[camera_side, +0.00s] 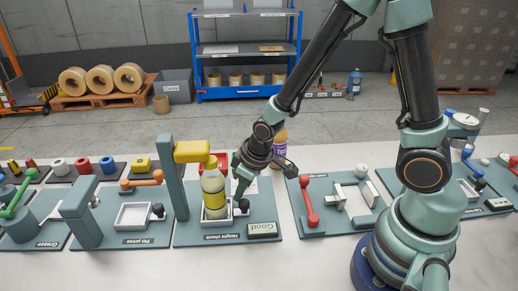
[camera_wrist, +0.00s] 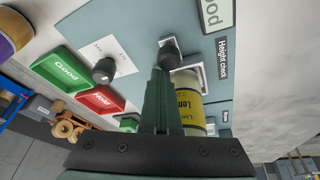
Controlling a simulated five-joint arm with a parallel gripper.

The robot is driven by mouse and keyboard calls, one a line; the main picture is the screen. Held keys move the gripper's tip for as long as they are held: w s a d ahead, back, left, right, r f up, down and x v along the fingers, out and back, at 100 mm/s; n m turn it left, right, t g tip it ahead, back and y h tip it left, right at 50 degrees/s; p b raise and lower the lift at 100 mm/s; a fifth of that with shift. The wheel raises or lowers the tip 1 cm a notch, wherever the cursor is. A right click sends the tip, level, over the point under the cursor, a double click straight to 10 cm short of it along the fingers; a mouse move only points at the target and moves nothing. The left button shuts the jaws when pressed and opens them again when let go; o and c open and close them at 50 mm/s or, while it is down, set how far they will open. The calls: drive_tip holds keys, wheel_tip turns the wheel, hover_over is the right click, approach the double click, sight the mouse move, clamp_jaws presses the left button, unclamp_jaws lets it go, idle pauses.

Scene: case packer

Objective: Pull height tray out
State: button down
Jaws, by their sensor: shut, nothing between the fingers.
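The height tray (camera_side: 227,215) is a small white tray on the teal Height check plate, with a black knob (camera_side: 244,204) on its right side. A bottle (camera_side: 213,190) with pale yellow contents and a yellow label stands in the tray, under the yellow head of the gauge post. My gripper (camera_side: 240,194) is shut and points down at the knob. In the wrist view my gripper (camera_wrist: 161,73) has its fingertips close beside or against the knob (camera_wrist: 169,54); I cannot tell if they touch. The tray (camera_wrist: 189,73) and bottle (camera_wrist: 189,98) show right behind the fingers.
The yellow gauge head (camera_side: 192,151) and its post (camera_side: 173,180) stand left of the bottle. A Good tag (camera_side: 262,229) lies at the front. Neighbouring stations flank the plate.

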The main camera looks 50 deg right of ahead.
drive_tip(key=s+d, duration=0.3)
drive_tip(key=s, duration=0.1)
drive_tip(key=shift+d, duration=0.4)
drive_tip(key=shift+s, duration=0.1)
wheel_tip(320, 180, up, 19)
drive_tip(key=shift+s+d+r+m+t+h, duration=0.1)
drive_tip(key=shift+s+d+r+m+t, duration=0.2)
drive_tip(key=shift+s+d+m, duration=0.3)
drive_tip(key=shift+s+d+r+m+t+h, duration=0.1)
drive_tip(key=shift+s+d+r+m+t, duration=0.2)
drive_tip(key=shift+s+m, duration=0.4)
drive_tip(key=shift+s+d+r+m+t+h, duration=0.1)
drive_tip(key=shift+s+d+r+m+t, duration=0.15)
drive_tip(key=shift+s+d+m, duration=0.4)
